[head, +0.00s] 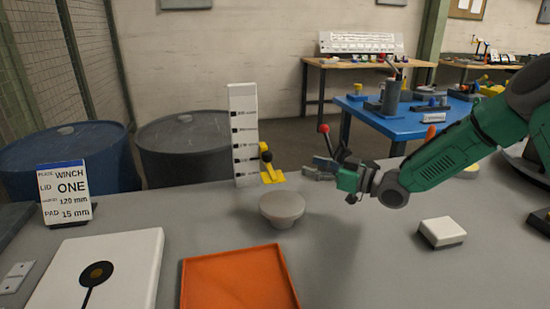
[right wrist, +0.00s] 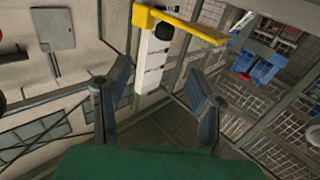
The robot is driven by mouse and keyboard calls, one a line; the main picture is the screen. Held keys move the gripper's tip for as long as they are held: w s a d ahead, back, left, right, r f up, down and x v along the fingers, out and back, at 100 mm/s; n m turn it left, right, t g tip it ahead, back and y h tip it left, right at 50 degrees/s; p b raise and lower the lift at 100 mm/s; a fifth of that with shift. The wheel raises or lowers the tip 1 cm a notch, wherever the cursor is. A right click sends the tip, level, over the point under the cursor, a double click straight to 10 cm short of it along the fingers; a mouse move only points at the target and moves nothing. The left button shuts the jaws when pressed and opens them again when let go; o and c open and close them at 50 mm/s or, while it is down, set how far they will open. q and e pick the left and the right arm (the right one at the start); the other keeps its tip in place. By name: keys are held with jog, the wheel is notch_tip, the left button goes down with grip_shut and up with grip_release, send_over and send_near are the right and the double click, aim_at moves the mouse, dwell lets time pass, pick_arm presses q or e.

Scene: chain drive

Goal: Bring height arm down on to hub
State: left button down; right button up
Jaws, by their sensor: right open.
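The height gauge is a white upright post (head: 243,140) with dark marks, standing behind the hub in the head view. Its yellow height arm (head: 271,176) with a black knob (head: 266,156) sits on the post's right side. The hub looks to be the grey round-topped piece (head: 282,204) in front of the post; the arm appears apart from it. My right gripper (head: 322,165) is open and empty, to the right of the arm. In the right wrist view the yellow arm (right wrist: 185,27) and post (right wrist: 151,62) show beyond my open fingers (right wrist: 155,105). My left gripper is out of view.
An orange tray (head: 238,278) and a white board (head: 135,270) with a black mark lie in front. A white block (head: 442,231) lies at right. A sign (head: 65,192) stands at left. Bare grey table lies between the tray and block.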

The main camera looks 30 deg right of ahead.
aim_at(271, 154)
jog(key=b+x, duration=0.1)
jog(key=x, duration=1.2)
jog(key=shift+a+b, duration=0.2)
jog(key=shift+b, duration=0.2)
jog(key=shift+r, duration=0.1)
jog(key=shift+a, duration=0.25)
